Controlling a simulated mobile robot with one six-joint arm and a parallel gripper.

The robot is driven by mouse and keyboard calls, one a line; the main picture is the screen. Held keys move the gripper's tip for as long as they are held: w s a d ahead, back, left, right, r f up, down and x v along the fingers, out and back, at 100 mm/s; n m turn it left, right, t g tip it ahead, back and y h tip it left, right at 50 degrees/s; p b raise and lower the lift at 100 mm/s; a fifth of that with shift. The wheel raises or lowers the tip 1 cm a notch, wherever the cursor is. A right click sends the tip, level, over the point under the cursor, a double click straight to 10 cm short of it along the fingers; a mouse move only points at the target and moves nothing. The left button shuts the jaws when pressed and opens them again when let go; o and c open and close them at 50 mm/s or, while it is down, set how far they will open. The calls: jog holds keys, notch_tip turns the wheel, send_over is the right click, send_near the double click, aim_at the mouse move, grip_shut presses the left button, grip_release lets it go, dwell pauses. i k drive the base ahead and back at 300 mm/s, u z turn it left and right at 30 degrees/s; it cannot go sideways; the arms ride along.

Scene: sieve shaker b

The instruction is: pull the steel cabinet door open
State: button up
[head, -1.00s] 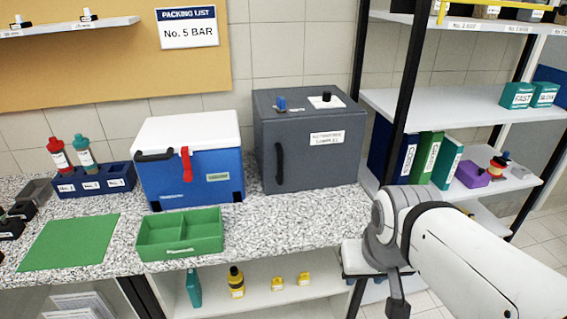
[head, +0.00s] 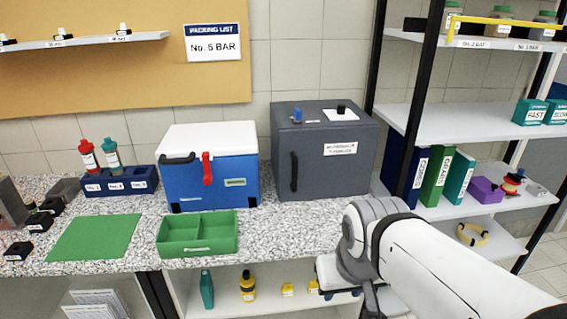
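The steel cabinet (head: 335,165) is a dark grey box at the back of the speckled counter, right of the blue cooler. Its front door is shut, with a black vertical handle (head: 294,171) near the left edge and a white label at the upper right. My arm reaches in from the lower right, in front of and below the cabinet, apart from it. My gripper (head: 371,303) shows only in part at the bottom edge of the head view. Its fingertips are not clear, so I cannot tell if it is open or shut.
A blue cooler (head: 228,180) with a white lid stands left of the cabinet. A green divided tray (head: 198,249) and green mat (head: 95,238) lie on the counter (head: 275,233). A shelf rack with a black post (head: 408,110) stands at the right. Counter before the cabinet is clear.

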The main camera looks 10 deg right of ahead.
aim_at(338, 162)
jog(key=z, duration=0.05)
jog(key=i, duration=1)
jog(key=u, duration=0.05)
